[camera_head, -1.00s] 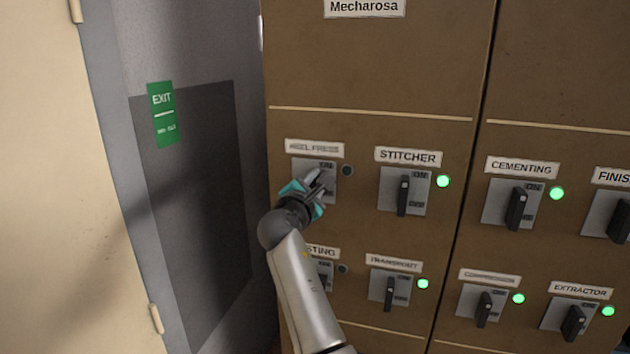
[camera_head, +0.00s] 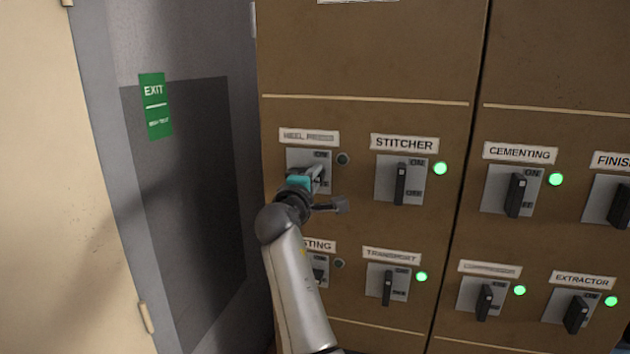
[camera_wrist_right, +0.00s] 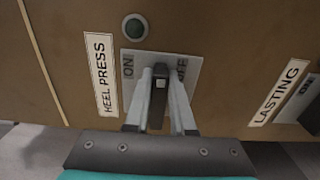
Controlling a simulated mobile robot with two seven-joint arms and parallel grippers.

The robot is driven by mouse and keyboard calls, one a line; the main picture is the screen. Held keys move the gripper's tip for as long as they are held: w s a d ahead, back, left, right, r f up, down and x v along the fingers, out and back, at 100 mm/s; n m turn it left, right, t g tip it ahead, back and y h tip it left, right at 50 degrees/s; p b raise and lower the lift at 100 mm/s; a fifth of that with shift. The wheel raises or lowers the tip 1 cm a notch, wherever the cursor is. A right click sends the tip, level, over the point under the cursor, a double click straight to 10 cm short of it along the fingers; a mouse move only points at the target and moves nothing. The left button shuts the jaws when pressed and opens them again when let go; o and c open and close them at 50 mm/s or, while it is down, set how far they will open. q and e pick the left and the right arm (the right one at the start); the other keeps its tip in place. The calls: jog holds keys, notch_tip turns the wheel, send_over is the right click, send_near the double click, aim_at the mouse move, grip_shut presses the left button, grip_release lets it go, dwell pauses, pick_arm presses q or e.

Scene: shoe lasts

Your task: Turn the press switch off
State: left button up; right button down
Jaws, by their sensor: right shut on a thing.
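The heel press switch has a grey plate (camera_wrist_right: 186,70) marked ON and OFF, under the "HEEL PRESS" label (camera_head: 309,136). Its dark handle (camera_wrist_right: 158,96) stands between the two words in the wrist view. The round lamp beside it (camera_head: 343,159) is dark; it also shows in the wrist view (camera_wrist_right: 135,27). My right gripper (camera_head: 318,174) is at this switch, its fingers (camera_wrist_right: 160,90) closed on both sides of the handle. In the head view the gripper hides most of the handle. My left gripper is out of view.
The stitcher switch (camera_head: 400,181) is close on the right, with its lamp green. The lasting switch (camera_head: 320,270) is just below, partly behind my arm, its lamp dark. More switches with green lamps continue right. A grey door (camera_head: 195,190) with an exit sign stands left.

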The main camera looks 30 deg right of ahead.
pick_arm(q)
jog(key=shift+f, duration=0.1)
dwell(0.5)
pick_arm(e)
jog(key=c, duration=0.8)
grip_release()
jog(key=shift+o, duration=0.2)
